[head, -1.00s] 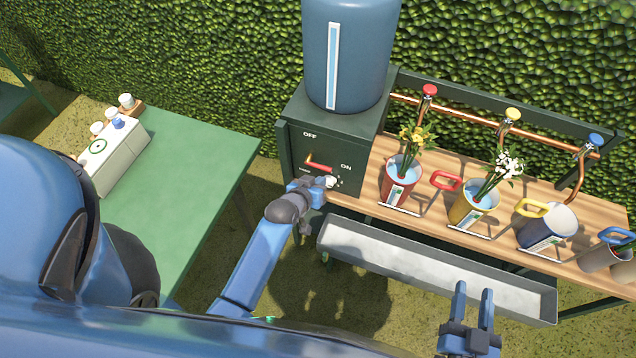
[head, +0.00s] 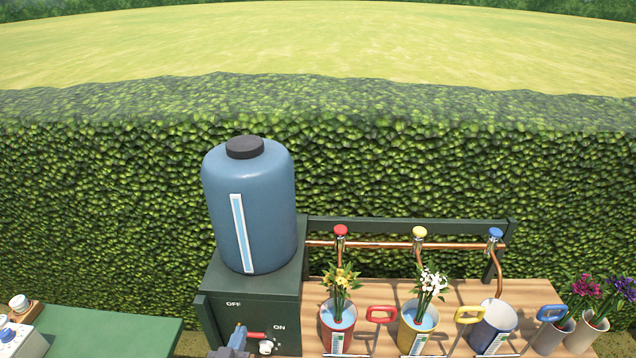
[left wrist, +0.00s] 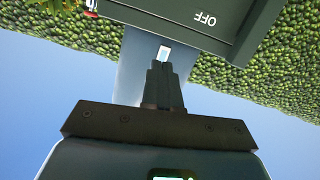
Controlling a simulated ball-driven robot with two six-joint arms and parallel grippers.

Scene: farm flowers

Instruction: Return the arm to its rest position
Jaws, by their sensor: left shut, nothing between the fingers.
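My left gripper (head: 240,332) shows at the bottom edge of the head view, in front of the dark green control box (head: 268,305). It overlaps the left end of the red lever (head: 256,335) between the OFF and ON labels; whether it touches the lever cannot be told. In the left wrist view the left gripper's fingers (left wrist: 164,58) are together with nothing between them, and the box with its OFF label (left wrist: 228,25) appears upside down beyond. Most of the left arm is below the head view. My right gripper is out of view.
A blue water tank (head: 262,205) stands on the box. The wooden bench (head: 378,290) at right holds a red bucket (head: 337,340) and a yellow bucket (head: 416,342) with flowers, a blue bucket (head: 492,325), and taps behind. A green table (head: 110,330) is at left, a hedge behind.

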